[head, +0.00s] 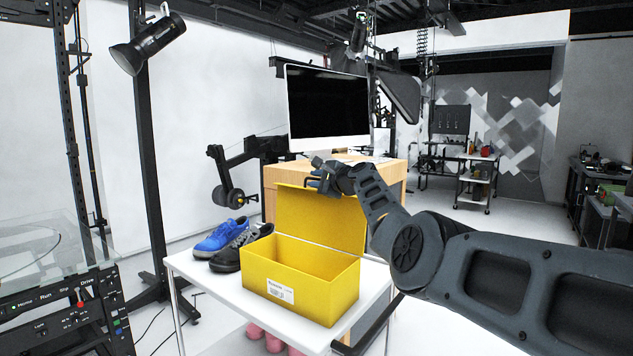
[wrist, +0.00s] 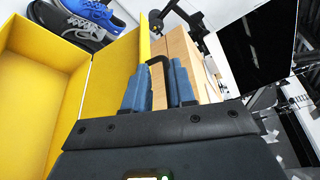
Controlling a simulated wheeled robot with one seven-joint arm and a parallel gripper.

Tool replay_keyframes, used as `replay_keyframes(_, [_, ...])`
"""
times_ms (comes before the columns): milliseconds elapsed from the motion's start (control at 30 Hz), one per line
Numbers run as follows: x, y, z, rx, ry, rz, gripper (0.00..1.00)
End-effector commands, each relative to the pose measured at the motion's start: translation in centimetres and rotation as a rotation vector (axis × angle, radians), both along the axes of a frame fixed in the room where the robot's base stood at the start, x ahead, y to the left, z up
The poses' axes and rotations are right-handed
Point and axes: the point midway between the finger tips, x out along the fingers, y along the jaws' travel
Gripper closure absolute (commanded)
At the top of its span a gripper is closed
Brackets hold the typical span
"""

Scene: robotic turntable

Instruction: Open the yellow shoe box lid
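The yellow shoe box (head: 300,295) stands on a white table with its inside showing. Its lid (head: 318,220) stands raised, nearly upright, along the box's back edge. The lid (wrist: 103,85) and the open box (wrist: 35,95) fill the left of the wrist view. My gripper (head: 320,180) is at the lid's top edge. In the wrist view my gripper's blue fingers (wrist: 160,88) are apart, with a gap between them.
A blue shoe (head: 222,235) and a black shoe (head: 238,248) sit left of the box on the white table (head: 205,280). A wooden cabinet (head: 283,178) with a monitor (head: 328,108) stands close behind the lid. Pink objects (head: 270,340) show below the table.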

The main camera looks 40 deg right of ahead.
Motion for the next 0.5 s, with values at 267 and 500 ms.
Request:
replay_keyframes(267, [-0.01,0.02,-0.11,0.0,0.001,0.0,0.64])
replay_keyframes(500, [-0.37,-0.02,-0.05,-0.001,0.001,0.001,0.64])
